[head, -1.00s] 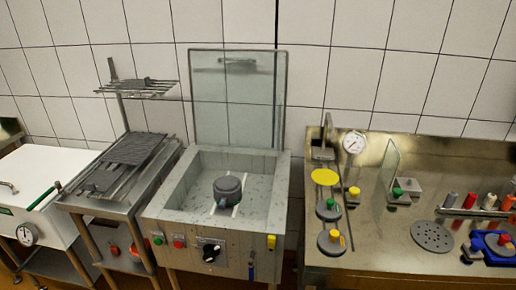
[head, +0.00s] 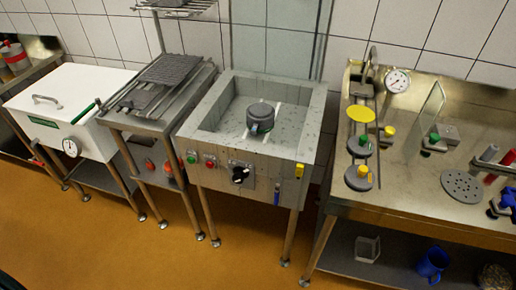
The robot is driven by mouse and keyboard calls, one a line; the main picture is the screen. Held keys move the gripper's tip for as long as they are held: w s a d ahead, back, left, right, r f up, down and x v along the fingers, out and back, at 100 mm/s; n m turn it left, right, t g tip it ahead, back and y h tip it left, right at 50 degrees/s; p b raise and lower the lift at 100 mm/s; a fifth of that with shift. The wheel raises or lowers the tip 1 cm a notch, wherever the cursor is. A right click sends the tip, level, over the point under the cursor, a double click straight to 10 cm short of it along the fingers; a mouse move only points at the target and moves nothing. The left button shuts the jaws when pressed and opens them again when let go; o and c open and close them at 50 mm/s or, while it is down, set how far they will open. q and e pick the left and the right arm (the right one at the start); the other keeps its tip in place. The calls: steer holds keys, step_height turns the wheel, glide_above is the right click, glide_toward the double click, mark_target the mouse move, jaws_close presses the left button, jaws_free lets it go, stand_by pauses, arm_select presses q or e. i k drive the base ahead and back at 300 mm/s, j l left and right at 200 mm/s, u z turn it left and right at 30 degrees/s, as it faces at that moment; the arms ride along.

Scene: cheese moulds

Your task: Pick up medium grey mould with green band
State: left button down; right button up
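A dark grey round vessel (head: 260,113) stands in the grey basin (head: 215,118) at the middle of the head view. It has a small blue-green patch low on its front; I cannot tell whether this is a green band. A grey cylinder with a red band (head: 14,55) stands on the counter at the far left, partly cut off by the picture edge. No mould with a clear green band can be made out. Neither of my grippers is in view.
A white lidded box (head: 68,98) and a rack table (head: 165,85) stand left of the basin. A steel counter (head: 410,170) with discs, a gauge and a glass pane is on the right. Its lower shelf (head: 335,258) holds a blue jug (head: 432,263). The orange floor (head: 150,250) in front is clear.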

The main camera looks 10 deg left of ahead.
mark_target(260, 117)
steer(key=i+j+z, duration=0.15)
steer(key=j, duration=0.2)
steer(key=i+j+z, duration=0.15)
steer(key=j, duration=0.25)
steer(key=i+j+z, duration=0.15)
steer(key=j, duration=0.25)
steer(key=j+z, duration=0.15)
steer(key=j, duration=0.25)
